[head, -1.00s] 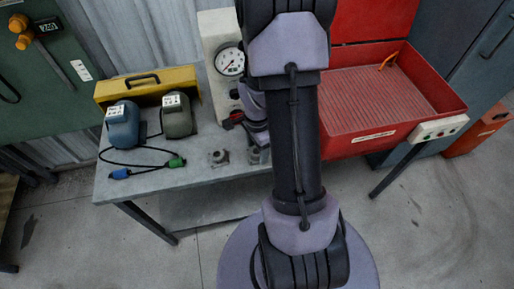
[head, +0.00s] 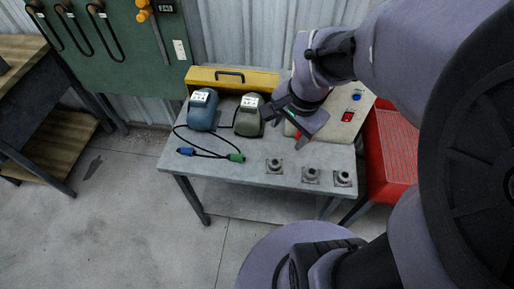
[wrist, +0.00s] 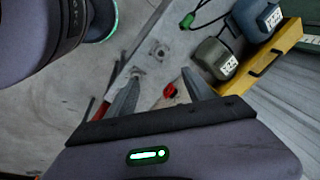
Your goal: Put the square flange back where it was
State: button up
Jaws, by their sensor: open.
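Three grey metal flanges stand on the grey table (head: 240,170) near its front edge: a left flange (head: 274,165), a middle flange (head: 310,175) and a right flange (head: 343,179). Each has a round neck on a flat base that looks squarish; I cannot tell which is the task's square flange. In the wrist view one flange (wrist: 160,51) and another (wrist: 137,73) show beyond the fingers. My gripper (head: 284,114) is above the table, behind the flanges and apart from them. The wrist view shows my gripper (wrist: 160,76) open, with nothing between its fingers.
A blue box (head: 203,110) and a grey-green box (head: 248,116) stand before a yellow case (head: 222,76). A cable with a green plug (head: 236,158) lies at left. A light panel (head: 340,118) with a red switch stands at back right, beside a red tray (head: 393,150).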

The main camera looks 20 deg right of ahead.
jog(key=s+a+r+n+t+y+b, duration=0.1)
jog(key=s+a+r+n, duration=0.1)
jog(key=s+a+n, duration=0.2)
jog(key=s+a+r+n+t+y+b, duration=0.1)
jog(key=s+a+r+n+t+b, duration=0.1)
jog(key=a, duration=0.6)
jog(key=s+r+n, duration=0.1)
jog(key=s+n, duration=0.1)
jog(key=n, duration=0.1)
jog(key=shift+s+a+b, duration=0.15)
jog(key=shift+a+b, duration=0.15)
jog(key=shift+a, duration=0.1)
